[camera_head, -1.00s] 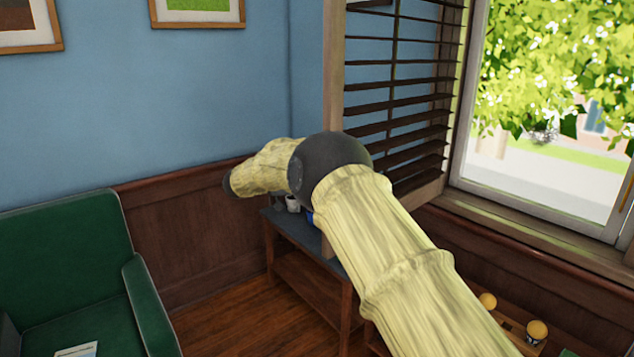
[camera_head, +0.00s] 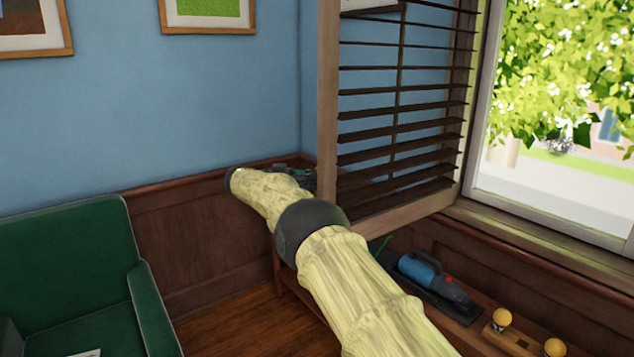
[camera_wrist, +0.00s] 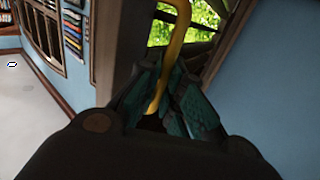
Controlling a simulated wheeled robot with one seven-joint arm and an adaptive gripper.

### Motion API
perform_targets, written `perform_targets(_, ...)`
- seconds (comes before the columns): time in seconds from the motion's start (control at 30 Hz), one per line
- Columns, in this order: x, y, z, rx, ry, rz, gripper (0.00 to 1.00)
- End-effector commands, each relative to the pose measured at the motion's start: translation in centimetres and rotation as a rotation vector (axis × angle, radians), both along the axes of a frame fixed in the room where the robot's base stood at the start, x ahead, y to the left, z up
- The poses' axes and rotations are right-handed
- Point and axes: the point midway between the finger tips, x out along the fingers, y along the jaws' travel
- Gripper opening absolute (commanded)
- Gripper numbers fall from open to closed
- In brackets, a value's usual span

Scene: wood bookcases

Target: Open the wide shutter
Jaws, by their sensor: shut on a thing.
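The wide shutter is a brown wood frame with dark slats (camera_head: 400,115). It stands swung out into the room from the left side of the bright window in the head view. My gripper (camera_head: 308,177) is at its lower left edge, partly hidden behind my arm and the frame. In the wrist view my gripper (camera_wrist: 168,98) has teal pads closed around a yellow bent bar-like handle (camera_wrist: 178,45). A dark frame edge is right beside it. Where the handle joins the shutter is hidden.
A green armchair (camera_head: 70,270) stands at the lower left. A low wood bench under the window holds a blue and black tool (camera_head: 425,270) and yellow round knobs (camera_head: 502,318). The blue wall (camera_head: 190,110) is behind my arm. Some wood floor is open between armchair and bench.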

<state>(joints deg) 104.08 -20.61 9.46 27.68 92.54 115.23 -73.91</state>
Motion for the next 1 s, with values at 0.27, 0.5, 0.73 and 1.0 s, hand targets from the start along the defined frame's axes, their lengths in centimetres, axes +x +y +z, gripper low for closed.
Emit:
perform_targets(0.27, 0.19, 0.26, 0.1, 0.0, 0.0, 0.003, 0.0)
perform_targets(0.5, 0.19, 0.5, 0.14, 0.0, -0.001, 0.005, 0.23)
perform_targets(0.73, 0.16, 0.77, 0.1, 0.0, -0.001, 0.007, 0.31)
perform_targets(1.0, 0.17, 0.77, 0.77, 0.0, -0.002, 0.007, 0.31)
